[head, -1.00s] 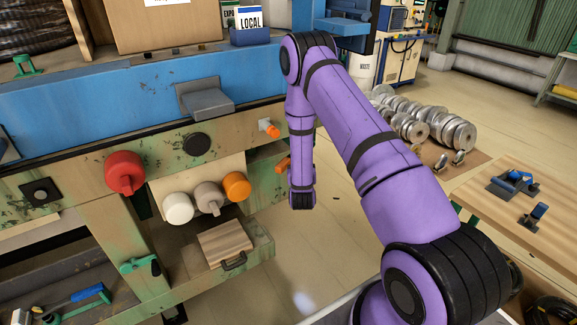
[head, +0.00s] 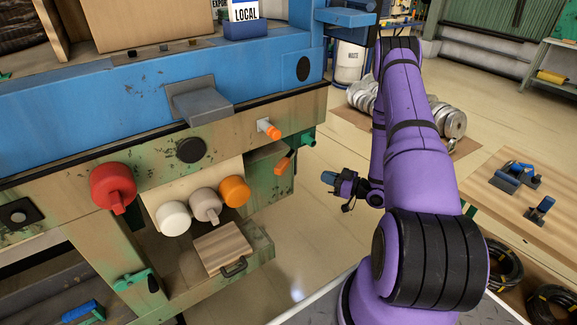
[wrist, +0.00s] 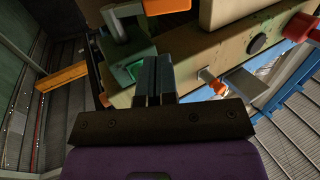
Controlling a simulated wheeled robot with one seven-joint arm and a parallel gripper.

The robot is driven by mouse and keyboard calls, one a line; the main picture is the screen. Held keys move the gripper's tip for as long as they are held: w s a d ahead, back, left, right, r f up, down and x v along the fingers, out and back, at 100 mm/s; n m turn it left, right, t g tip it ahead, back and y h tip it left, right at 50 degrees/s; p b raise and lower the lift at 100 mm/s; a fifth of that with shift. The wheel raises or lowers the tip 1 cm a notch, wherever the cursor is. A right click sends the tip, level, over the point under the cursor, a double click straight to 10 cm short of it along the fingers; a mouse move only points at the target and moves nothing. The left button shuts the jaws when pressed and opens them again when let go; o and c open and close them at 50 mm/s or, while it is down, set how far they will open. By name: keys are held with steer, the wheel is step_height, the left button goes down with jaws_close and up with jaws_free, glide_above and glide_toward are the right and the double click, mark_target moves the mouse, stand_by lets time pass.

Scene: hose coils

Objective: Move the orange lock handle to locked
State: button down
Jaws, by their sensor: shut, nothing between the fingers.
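An orange handle (head: 285,163) sticks out of the green box (head: 262,172) at the machine's right end. Another orange-tipped rod (head: 269,129) projects from the beige panel above it. I cannot tell for sure which one is the lock handle, and no lock label is readable. My gripper (head: 328,178) is shut and empty, to the right of the green box and apart from both orange parts.
Red (head: 113,187), white (head: 173,217) and orange (head: 234,191) round knobs line the machine's front. A wooden-topped drawer (head: 223,245) sits below. A wooden table (head: 520,195) with blue tools stands at right. Floor is clear below my gripper.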

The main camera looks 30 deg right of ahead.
mark_target(285, 167)
steer(key=shift+g+y, duration=0.3)
steer(key=shift+y, duration=0.1)
steer(key=x, duration=1.3)
steer(key=shift+a, duration=0.25)
steer(key=shift+w+a+m+t+h, duration=0.4)
steer(key=shift+a+m+t+h, duration=0.15)
steer(key=shift+h, duration=0.45)
steer(key=m+h, duration=0.1)
steer(key=w+a+m+t+h, duration=0.1)
steer(key=h, duration=0.1)
steer(key=shift+w+a, duration=0.1)
steer(key=shift+w, duration=0.2)
steer(key=shift+a+x, duration=0.25)
steer(key=shift+x, duration=1)
steer(key=shift+a+r, duration=0.1)
